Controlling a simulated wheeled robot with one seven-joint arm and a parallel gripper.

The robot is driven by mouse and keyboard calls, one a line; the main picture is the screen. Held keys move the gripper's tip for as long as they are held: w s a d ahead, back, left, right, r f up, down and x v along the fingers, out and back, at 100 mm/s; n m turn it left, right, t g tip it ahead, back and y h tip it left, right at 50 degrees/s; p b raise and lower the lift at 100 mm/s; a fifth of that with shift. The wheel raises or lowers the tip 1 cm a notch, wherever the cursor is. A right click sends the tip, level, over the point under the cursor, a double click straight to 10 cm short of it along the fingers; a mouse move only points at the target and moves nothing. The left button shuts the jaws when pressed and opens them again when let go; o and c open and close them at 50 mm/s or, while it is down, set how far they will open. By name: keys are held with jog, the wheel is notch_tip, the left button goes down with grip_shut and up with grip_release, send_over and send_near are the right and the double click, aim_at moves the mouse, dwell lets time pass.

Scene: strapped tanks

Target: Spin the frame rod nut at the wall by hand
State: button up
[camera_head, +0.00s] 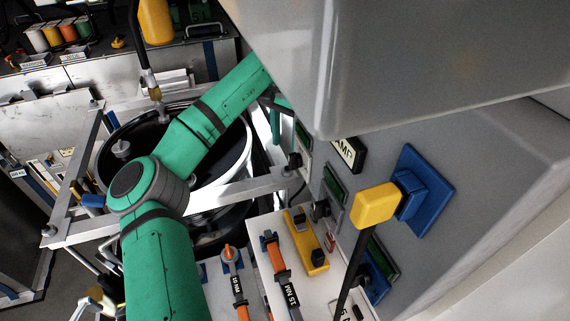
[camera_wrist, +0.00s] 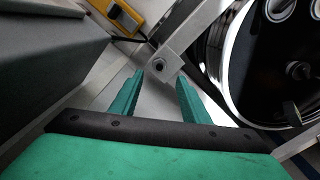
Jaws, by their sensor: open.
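In the wrist view, my gripper (camera_wrist: 160,84) is open, with its two green fingers spread and nothing between them. The frame rod nut (camera_wrist: 158,65) shows just beyond the fingertips, on the square end of a grey frame bar (camera_wrist: 197,32). The fingers point toward it, one on either side, and I cannot tell how far short they are. In the head view, the frame bar (camera_head: 236,188) runs over the tank to a dark fitting (camera_head: 294,160) by the grey wall. My fingers are hidden there behind the large grey housing.
A black tank (camera_head: 112,160) with a bright rim stands inside the frame; it also fills the right of the wrist view (camera_wrist: 285,65). Orange-handled torque tools (camera_head: 278,262) and a yellow block (camera_head: 305,240) lie on a white panel. A yellow-handled lever (camera_head: 375,205) juts from the wall.

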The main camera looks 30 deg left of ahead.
aim_at(286, 170)
notch_tip(286, 170, down, 10)
dwell(0.5)
jog(key=c, duration=1.1)
jog(key=shift+o, duration=0.2)
